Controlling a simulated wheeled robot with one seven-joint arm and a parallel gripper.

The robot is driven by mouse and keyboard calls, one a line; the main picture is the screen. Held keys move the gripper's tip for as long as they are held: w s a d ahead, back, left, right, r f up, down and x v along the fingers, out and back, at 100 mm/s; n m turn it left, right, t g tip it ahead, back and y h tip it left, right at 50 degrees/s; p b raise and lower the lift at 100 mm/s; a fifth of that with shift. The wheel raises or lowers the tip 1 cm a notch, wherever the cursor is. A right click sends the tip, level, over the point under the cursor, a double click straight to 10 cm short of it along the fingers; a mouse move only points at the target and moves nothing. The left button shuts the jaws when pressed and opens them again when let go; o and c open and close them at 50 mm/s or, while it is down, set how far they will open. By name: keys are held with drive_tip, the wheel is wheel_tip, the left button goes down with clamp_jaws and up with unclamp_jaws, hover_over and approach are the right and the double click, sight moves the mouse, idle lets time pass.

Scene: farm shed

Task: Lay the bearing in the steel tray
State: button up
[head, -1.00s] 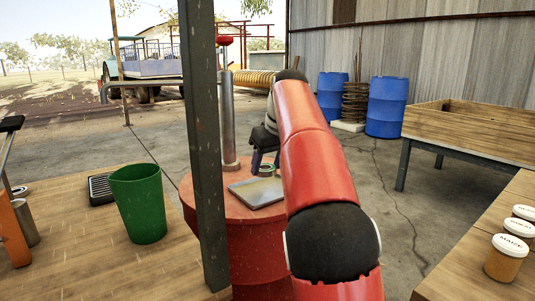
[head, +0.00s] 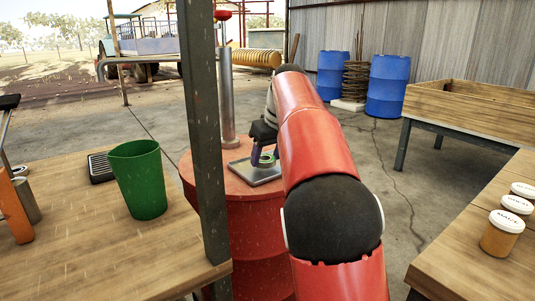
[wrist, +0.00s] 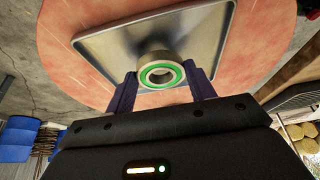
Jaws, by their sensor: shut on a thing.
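The bearing (wrist: 157,57) is a short metal ring with a green band, and it also shows small in the head view (head: 267,161). My gripper (head: 263,158) is shut on it, with one dark finger on each side in the wrist view (wrist: 160,76). The steel tray (head: 258,180) is a shallow grey tray on the round red drum top. In the wrist view the tray (wrist: 205,22) lies behind the bearing, which is over its floor. I cannot tell whether the bearing touches the tray.
The red drum (head: 250,215) carries the tray, with a grey upright cylinder (head: 227,95) behind it. A green cup (head: 139,180) is on the left bench, and several white-lidded jars (head: 501,235) stand on the right bench.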

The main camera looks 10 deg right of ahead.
drive_tip(key=shift+f+b, duration=0.35)
drive_tip(key=shift+f, duration=0.15)
drive_tip(key=o, duration=1.3)
drive_tip(key=shift+c, duration=0.2)
drive_tip(key=v, duration=0.8)
drive_tip(key=s+d+f+m, duration=0.1)
drive_tip(key=s+d+m, duration=0.1)
drive_tip(key=s, duration=0.6)
drive_tip(key=s+a+f+m+h, duration=0.1)
drive_tip(key=s+f, duration=0.8)
drive_tip(key=s, duration=0.3)
drive_tip(key=s+a+f+m+t, duration=0.1)
drive_tip(key=s+a+f, duration=0.1)
drive_tip(key=s+f, duration=0.8)
drive_tip(key=shift+s+a+t+h+p, duration=0.3)
drive_tip(key=shift+s+h+p, duration=0.1)
drive_tip(key=shift+s, duration=0.85)
